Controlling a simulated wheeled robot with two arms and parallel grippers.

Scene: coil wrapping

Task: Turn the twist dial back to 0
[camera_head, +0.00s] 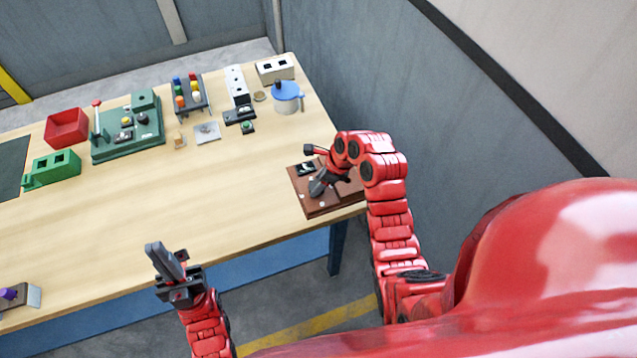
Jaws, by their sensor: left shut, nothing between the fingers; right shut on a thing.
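A brown board (337,206) lies at the right front corner of the table, with a small black and light part (305,169) at its far left. My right gripper (318,187) reaches down onto this board from the right, fingers low over its left half. It is shut on a small part there, apparently the twist dial, which the fingers and wrist mostly hide. I cannot read the dial's setting.
On the wooden table (200,208) stand a green fixture (128,145), a red bin (67,128), a green block (53,168), a rack of coloured pegs (190,108) and a blue-lidded pot (287,100). The table's middle is clear. A grey wall stands beyond the right edge.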

